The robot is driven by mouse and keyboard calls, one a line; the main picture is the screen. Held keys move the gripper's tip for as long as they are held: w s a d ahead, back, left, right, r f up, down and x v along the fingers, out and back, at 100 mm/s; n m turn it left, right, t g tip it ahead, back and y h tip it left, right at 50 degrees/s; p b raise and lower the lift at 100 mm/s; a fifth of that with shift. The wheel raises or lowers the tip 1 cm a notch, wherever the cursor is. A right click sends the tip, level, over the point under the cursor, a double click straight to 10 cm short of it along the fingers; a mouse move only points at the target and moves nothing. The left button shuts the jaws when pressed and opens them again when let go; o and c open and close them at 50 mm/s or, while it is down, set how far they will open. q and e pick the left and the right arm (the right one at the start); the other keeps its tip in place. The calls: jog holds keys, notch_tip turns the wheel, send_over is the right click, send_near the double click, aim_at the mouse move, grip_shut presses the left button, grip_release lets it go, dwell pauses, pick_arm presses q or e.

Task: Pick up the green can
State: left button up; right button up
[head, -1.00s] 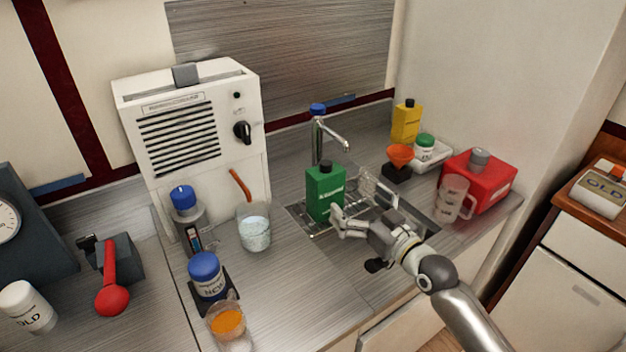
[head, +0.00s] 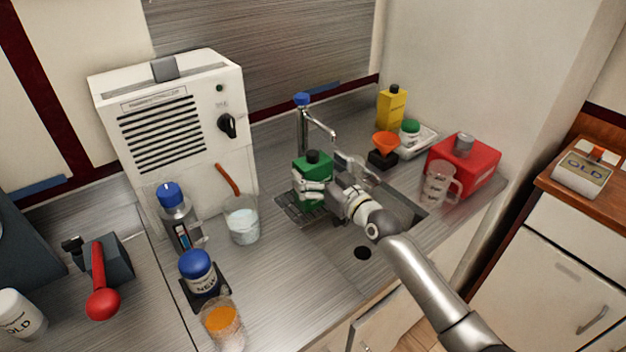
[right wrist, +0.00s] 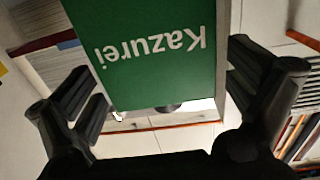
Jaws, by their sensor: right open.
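The green can (head: 311,167) has a black cap and stands upright on the drying rack at the sink. In the right wrist view the can (right wrist: 160,50) fills the upper middle, with white lettering "Kazurei" upside down. My right gripper (head: 322,187) is at the can in the head view, its fingers covering the can's lower front. In the right wrist view my right gripper (right wrist: 165,95) is open, with one dark finger on each side of the can and gaps visible beside it. My left gripper is not in view.
A faucet (head: 304,128) stands behind the can. A glass beaker (head: 241,222) and blue-lidded jar (head: 198,272) are to the left. A clear measuring jug (head: 437,185) and red canister (head: 470,165) are to the right. Some counter in front of the sink is clear.

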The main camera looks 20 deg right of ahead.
jog(key=shift+x, duration=0.95)
jog(key=c, duration=1.6)
jog(key=shift+r, duration=0.15)
jog(key=shift+c, duration=0.4)
